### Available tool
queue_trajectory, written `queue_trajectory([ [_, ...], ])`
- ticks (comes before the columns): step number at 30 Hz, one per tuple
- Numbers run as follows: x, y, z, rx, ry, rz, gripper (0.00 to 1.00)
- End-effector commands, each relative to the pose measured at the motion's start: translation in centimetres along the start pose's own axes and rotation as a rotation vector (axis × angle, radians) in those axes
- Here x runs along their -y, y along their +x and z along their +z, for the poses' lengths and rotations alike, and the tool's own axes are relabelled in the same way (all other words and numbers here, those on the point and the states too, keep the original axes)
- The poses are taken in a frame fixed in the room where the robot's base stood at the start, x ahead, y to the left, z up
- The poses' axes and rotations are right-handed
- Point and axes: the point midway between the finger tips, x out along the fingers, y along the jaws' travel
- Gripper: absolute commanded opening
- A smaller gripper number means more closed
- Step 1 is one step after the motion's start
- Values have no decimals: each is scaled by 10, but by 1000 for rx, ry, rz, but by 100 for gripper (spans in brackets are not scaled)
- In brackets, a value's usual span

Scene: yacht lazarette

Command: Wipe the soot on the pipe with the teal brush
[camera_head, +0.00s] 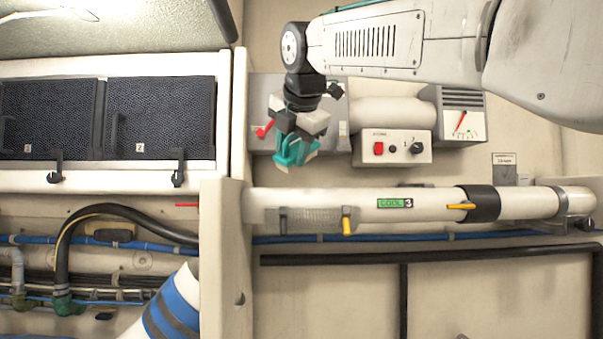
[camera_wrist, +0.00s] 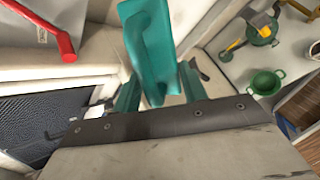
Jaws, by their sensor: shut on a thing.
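My gripper (camera_head: 297,150) is above the left part of the pipe in the head view, apart from it. It is shut on the teal brush (camera_wrist: 153,45), which stands out between the fingers in the wrist view. In the head view the brush is hard to tell from the gripper. The white pipe (camera_head: 430,208) runs level across the right half, with a green label marked 3. A grey, mottled patch (camera_head: 312,219) lies on its left part, between a dark clip and a yellow lever. It may be the soot. The wrist view does not clearly show the pipe.
A control box (camera_head: 392,148) with a red switch and a gauge box (camera_head: 460,115) stand above the pipe. A red handle (camera_head: 265,130) is close beside my gripper and shows in the wrist view (camera_wrist: 62,42). A pale upright panel (camera_head: 226,250) borders the pipe's left end.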

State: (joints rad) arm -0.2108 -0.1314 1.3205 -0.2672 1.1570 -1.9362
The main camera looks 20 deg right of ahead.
Motion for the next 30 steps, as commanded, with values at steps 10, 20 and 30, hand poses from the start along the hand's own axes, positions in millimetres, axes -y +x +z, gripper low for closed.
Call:
queue_trajectory([
  [10, 4, 21, 0, -1, 0, -9, 24],
  [20, 11, 56, -1, -1, 0, -22, 24],
  [30, 14, 70, -1, -1, 0, -26, 24],
])
